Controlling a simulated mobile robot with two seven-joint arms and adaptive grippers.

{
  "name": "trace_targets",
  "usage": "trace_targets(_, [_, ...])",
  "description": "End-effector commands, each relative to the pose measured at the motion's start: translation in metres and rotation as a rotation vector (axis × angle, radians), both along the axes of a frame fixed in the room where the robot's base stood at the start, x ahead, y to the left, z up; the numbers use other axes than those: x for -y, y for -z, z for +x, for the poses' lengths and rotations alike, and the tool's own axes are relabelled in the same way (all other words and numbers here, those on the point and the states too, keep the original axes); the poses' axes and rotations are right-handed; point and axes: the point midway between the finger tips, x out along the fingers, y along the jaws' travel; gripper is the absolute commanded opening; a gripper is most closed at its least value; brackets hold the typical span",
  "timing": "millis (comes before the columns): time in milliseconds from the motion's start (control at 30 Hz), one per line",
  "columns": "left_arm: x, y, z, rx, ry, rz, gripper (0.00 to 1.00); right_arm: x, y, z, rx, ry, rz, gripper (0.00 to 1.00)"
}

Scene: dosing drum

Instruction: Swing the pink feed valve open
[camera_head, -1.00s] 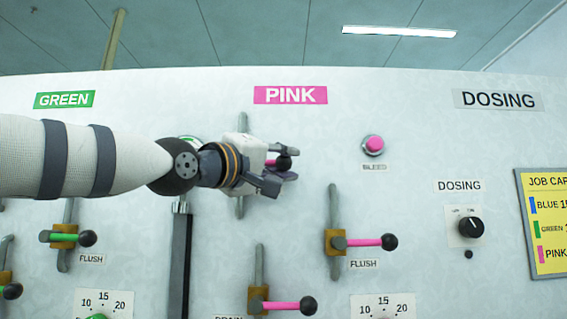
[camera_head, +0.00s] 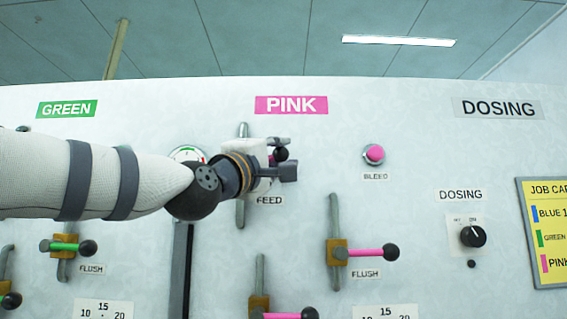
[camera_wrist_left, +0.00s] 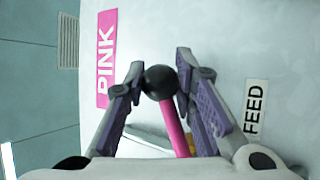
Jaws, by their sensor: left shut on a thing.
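The pink feed valve has a pink lever with a black ball knob (camera_head: 281,154), mostly hidden by my left gripper in the head view. In the left wrist view its pink lever (camera_wrist_left: 173,128) runs between the fingers to the knob at the fingertips. My left gripper (camera_head: 287,156) is shut on the lever, one finger on each side. The FEED label (camera_head: 270,200) is just below the gripper. The valve's body is hidden behind the hand. My right gripper is not in view.
The pink flush lever (camera_head: 368,252) sticks out at lower right, with another pink lever (camera_head: 288,316) at the bottom edge. The pink bleed button (camera_head: 375,154) is to the right. Green levers (camera_head: 65,246) are at lower left, below my arm.

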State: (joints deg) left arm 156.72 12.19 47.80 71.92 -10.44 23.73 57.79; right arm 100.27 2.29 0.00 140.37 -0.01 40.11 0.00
Motion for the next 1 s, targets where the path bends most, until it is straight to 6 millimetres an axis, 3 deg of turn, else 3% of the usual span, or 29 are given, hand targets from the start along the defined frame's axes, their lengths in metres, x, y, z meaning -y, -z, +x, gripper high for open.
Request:
trace_targets(400, [-0.009, -0.015, -0.001, 0.005, -0.003, -0.175, 0.0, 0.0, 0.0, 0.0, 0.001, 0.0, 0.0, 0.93])
trace_targets(900, [-0.01, -0.017, -0.001, 0.006, -0.003, -0.196, 0.0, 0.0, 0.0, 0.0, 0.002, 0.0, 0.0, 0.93])
trace_targets(933, [-0.01, -0.017, -0.001, 0.007, -0.003, -0.195, 0.27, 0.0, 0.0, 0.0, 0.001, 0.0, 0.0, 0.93])
trace_targets(1000, [-0.01, -0.017, -0.001, 0.006, -0.003, -0.196, 0.42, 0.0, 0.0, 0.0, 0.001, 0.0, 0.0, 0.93])
